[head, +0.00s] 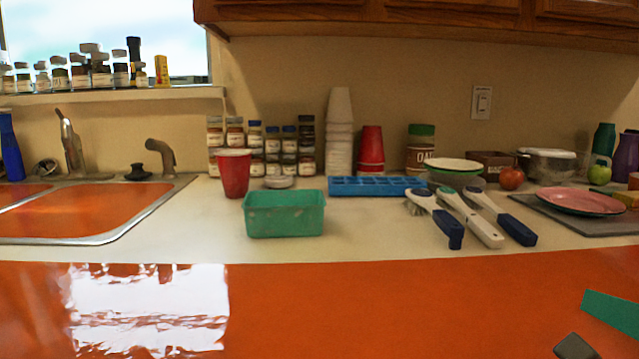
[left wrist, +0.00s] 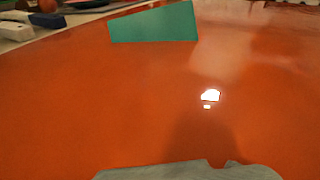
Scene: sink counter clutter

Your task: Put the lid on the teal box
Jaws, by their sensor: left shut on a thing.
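The teal box (head: 284,213) stands open on the pale counter, right of the sink, with a red cup behind its left end. The flat teal lid (head: 610,316) is at the lower right of the head view, cut off by the frame edge, well apart from the box. It also shows at the top of the left wrist view (left wrist: 155,23). A grey part of my left gripper (head: 575,347) shows beside the lid, and grey also fills the bottom of the left wrist view. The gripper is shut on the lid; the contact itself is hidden. My right gripper is out of view.
Behind the box are a red cup (head: 234,173), spice jars and a blue ice tray (head: 375,186). Several brushes (head: 470,218) lie to its right. A pink plate (head: 580,201) rests on a grey board farther right. The orange surface (head: 400,305) in front is clear.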

